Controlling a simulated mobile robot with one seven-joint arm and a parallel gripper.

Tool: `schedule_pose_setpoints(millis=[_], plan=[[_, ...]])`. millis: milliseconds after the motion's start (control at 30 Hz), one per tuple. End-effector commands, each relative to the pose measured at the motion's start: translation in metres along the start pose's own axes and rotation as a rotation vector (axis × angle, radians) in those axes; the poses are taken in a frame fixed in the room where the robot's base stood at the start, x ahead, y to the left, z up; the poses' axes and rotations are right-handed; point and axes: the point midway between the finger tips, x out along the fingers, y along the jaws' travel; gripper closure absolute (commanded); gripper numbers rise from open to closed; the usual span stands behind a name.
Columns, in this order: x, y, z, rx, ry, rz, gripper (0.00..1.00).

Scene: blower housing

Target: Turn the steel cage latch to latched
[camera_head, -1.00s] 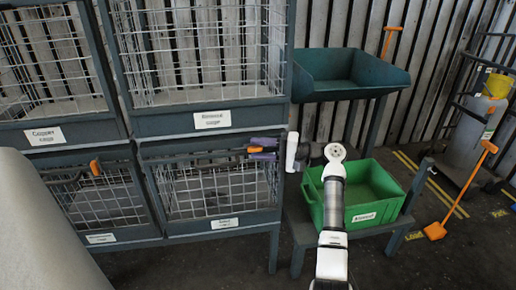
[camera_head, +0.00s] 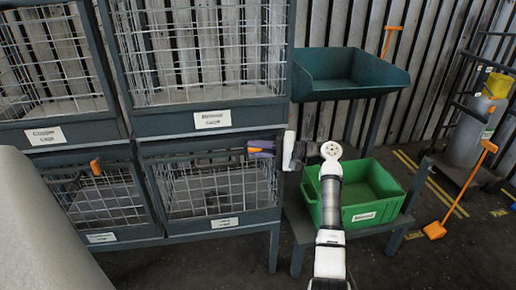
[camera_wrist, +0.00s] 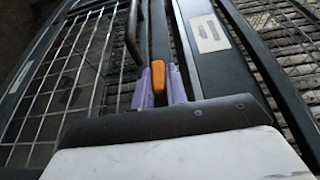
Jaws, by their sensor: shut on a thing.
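The orange latch handle (camera_head: 254,150) is at the upper right of the lower-right cage (camera_head: 215,190) in the head view. The cage's label (camera_head: 225,223) is too blurred to read surely. My gripper (camera_head: 263,148) reaches in from the right, its purple fingers at the handle. In the wrist view the orange handle (camera_wrist: 158,77) lies between the two purple fingers of my gripper (camera_wrist: 159,82), which are shut on it. The handle looks roughly level along the cage's top edge in the head view. The latch's pivot is hidden.
Another orange latch handle (camera_head: 95,167) is on the lower-left cage (camera_head: 100,200). Upper cages with mesh fronts stand above. A green bin (camera_head: 370,215) stands on a low bench below my arm, and a blue-grey hopper (camera_head: 345,75) is behind it.

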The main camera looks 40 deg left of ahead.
Motion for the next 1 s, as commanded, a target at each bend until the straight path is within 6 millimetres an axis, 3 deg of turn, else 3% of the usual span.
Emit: schedule_pose_setpoints(millis=[367,1000], plan=[[-0.0002,-0.0059,0.0001,-0.082,-0.001,0.196,1.0],[-0.0001,-0.0068,0.0006,-0.313,-0.002,0.755,1.0]])
